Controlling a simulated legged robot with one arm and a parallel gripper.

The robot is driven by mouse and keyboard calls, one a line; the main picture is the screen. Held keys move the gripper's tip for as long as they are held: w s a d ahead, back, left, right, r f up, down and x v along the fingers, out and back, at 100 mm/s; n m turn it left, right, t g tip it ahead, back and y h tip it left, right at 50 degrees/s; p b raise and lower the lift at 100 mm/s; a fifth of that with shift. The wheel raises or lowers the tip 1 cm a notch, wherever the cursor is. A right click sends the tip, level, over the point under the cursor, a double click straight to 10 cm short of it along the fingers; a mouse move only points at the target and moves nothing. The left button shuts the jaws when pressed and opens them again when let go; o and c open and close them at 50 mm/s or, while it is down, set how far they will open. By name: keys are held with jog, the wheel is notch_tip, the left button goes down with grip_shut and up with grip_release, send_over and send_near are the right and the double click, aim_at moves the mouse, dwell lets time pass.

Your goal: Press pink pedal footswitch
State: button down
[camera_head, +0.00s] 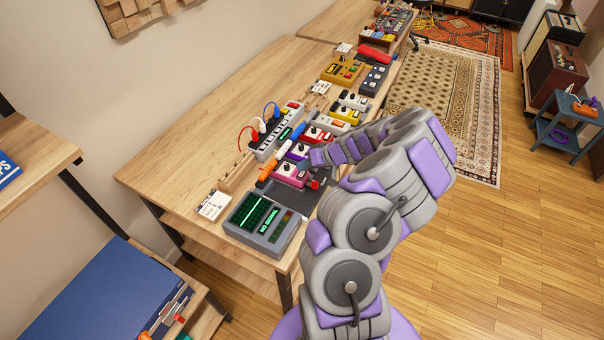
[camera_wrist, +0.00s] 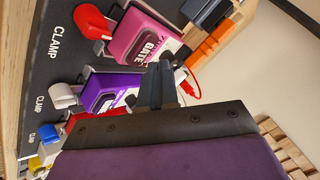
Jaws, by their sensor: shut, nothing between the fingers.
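The pink pedal (camera_head: 289,176) sits near the close end of the pedal row on the table. Whether the fingers touch either pedal cannot be told. In the head view my gripper (camera_head: 307,161) is small, beside the pink and purple pedals.
A red clamp knob (camera_wrist: 92,22) stands at the pink pedal's left end, and a white clamp knob (camera_wrist: 62,96) by the purple one. A power strip (camera_head: 275,133) with cables lies behind the pedals.

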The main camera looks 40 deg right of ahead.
aim_at(304, 174)
jog(key=shift+f, duration=0.15)
dwell(0.3)
jog(key=shift+f+b, duration=0.25)
jog(key=shift+b, duration=0.25)
jog(key=shift+f+b, duration=0.45)
jog(key=shift+b, duration=0.05)
dwell(0.5)
jog(key=shift+a+r, duration=0.1)
jog(key=shift+r+p, duration=0.35)
jog(key=shift+r, duration=0.45)
jog(key=shift+r, duration=0.1)
jog(key=shift+r+p, duration=1)
jog(key=shift+r, duration=1.35)
jog(key=shift+r, duration=0.1)
